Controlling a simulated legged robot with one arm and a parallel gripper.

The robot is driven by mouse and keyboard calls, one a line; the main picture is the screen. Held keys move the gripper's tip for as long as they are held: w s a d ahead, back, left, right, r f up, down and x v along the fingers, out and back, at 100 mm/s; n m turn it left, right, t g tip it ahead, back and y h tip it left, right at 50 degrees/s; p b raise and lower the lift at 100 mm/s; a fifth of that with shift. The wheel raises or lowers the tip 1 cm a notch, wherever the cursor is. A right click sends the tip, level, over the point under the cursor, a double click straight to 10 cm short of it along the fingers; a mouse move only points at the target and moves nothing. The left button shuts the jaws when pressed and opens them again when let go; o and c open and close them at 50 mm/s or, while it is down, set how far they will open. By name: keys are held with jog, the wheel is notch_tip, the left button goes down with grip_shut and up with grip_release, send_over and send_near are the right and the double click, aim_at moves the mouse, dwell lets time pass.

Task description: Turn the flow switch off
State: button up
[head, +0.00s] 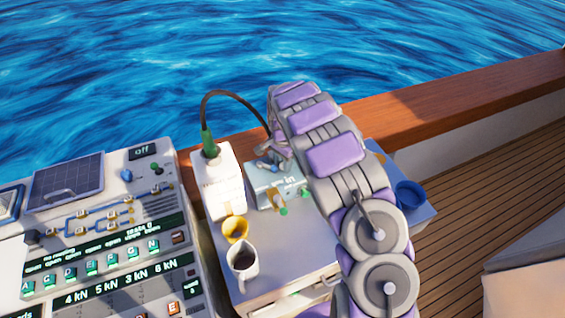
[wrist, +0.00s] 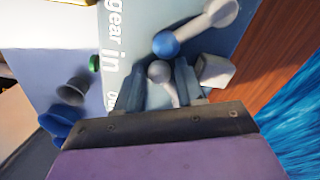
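My gripper (wrist: 160,88) is over a light box (wrist: 115,15) marked "gear" and "in". Its two fingers stand apart, on either side of a grey ball knob (wrist: 159,71); I cannot tell whether they touch it. Just beyond them is a lever with a blue ball (wrist: 166,43) and a grey end. In the head view my gripper (head: 270,162) is at the back of the box (head: 262,176), partly hidden by my arm. No label reading "flow" is legible. A panel at left has an "off" display (head: 142,152) and a small green-topped toggle (head: 154,168).
A white block (head: 217,178) with a green plug and black cable stands left of the box. A wooden rail (head: 440,112) runs behind, with water beyond.

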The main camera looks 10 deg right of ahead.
aim_at(294, 167)
grip_shut()
dwell(0.3)
jog(key=shift+s+d+n+p, duration=0.1)
jog(key=shift+n+p, duration=0.2)
jog(key=shift+n, duration=0.1)
jog(key=shift+s+d+r+n+p, duration=0.2)
jog(key=shift+d+n+p, duration=0.1)
jog(key=shift+n+p, duration=0.35)
jog(key=shift+s+d+n+p, duration=0.1)
jog(key=shift+d+n+p, duration=0.25)
jog(key=shift+n, duration=0.3)
jog(key=shift+d+n+p, duration=0.2)
jog(key=shift+n+p, duration=0.15)
jog(key=shift+n, duration=0.25)
jog(key=shift+d+f+n+p, duration=0.1)
jog(key=shift+d+n+p, duration=0.45)
jog(key=shift+n, duration=0.5)
jog(key=shift+d+n+p, duration=0.4)
jog(key=shift+d+n, duration=0.1)
jog(key=shift+n, duration=0.55)
